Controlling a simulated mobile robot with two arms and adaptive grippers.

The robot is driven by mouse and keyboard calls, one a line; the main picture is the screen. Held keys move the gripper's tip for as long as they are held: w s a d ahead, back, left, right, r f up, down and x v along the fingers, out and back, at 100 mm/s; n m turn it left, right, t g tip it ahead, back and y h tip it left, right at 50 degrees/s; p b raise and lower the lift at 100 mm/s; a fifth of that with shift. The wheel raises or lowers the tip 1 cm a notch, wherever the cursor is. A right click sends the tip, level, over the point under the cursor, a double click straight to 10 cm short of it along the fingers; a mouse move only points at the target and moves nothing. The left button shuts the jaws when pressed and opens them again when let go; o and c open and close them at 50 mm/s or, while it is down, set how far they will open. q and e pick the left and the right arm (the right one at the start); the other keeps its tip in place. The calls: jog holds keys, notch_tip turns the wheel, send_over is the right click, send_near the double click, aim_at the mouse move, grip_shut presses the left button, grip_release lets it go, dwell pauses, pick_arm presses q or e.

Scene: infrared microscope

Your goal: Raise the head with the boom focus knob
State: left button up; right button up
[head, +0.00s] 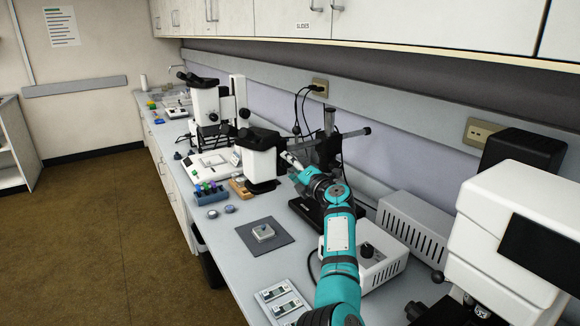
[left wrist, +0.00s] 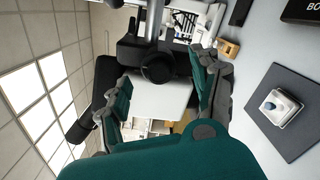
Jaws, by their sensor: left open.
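The boom microscope's white head (head: 262,160) hangs at the middle of the bench in the head view. Its black boom (head: 352,133) and upright post (head: 329,120) stand behind. My left gripper (head: 291,162) is beside the head, on its right in the picture. In the left wrist view, a round black knob (left wrist: 158,67) on the black focus mount lies between the open fingers of my left gripper (left wrist: 160,88), apart from both as far as I can see. The white head (left wrist: 172,98) shows behind it. In the head view the knob is hidden by my gripper. My right gripper is not in view.
A grey mat (head: 283,238) with a small white sample holder (head: 263,232) lies in front. A blue rack (head: 209,193) stands left of it. A white control box (head: 385,262) is close beside my left arm. Another microscope (head: 205,102) stands farther back.

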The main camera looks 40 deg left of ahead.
pick_arm(q)
jog(key=v, duration=0.6)
jog(key=shift+s+f, duration=0.1)
dwell(0.4)
